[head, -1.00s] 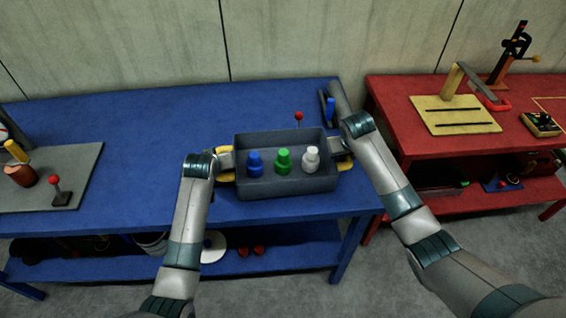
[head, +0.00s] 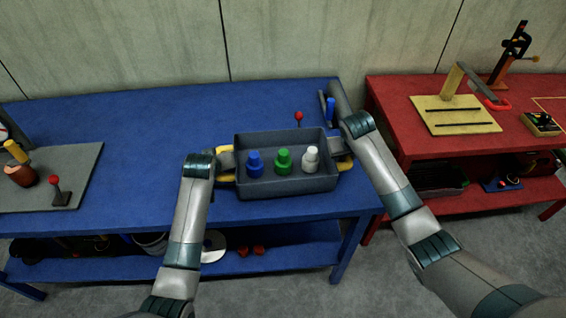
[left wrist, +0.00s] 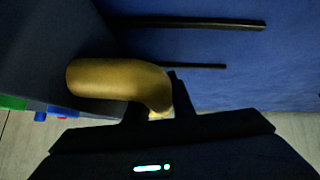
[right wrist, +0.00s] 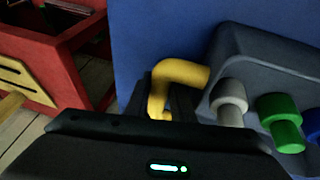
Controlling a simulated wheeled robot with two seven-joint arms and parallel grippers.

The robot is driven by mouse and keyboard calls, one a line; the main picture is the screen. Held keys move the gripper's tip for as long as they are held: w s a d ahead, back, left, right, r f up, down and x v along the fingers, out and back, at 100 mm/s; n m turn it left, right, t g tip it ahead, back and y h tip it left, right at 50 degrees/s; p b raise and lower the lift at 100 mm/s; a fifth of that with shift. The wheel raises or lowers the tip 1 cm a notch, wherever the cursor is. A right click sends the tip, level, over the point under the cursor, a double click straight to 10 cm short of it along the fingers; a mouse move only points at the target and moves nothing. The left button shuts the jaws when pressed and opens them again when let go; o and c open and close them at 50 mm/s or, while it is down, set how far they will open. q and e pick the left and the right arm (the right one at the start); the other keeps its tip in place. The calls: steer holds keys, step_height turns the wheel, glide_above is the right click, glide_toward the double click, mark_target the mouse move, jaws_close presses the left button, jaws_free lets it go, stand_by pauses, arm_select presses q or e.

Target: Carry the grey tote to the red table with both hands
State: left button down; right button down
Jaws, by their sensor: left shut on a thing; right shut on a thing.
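The grey tote (head: 285,186) is at the front right of the blue table (head: 120,120). It holds a blue bottle (head: 254,164), a green bottle (head: 283,160) and a white bottle (head: 311,159), all upright. My left gripper (head: 227,163) is shut on the tote's left yellow handle, which shows in the left wrist view (left wrist: 120,80). My right gripper (head: 342,150) is shut on the right yellow handle, seen in the right wrist view (right wrist: 175,80). I cannot tell whether the tote touches the table. The red table (head: 390,105) stands to the right.
The red table bears a beige board with a lever (head: 455,118), a black clamp stand (head: 510,55) and a small box (head: 541,124). Its front left top looks clear. A gap separates the tables. A grey board (head: 75,170) lies at left on the blue table.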

mark_target(219, 149)
stand_by(0.7)
arm_select(q)
steer(key=shift+w+r, duration=0.15)
arm_select(e)
steer(key=shift+w+r, duration=0.15)
steer(key=shift+w, duration=0.05)
arm_select(q)
steer(key=shift+r, duration=0.1)
arm_select(e)
steer(key=shift+r, duration=0.1)
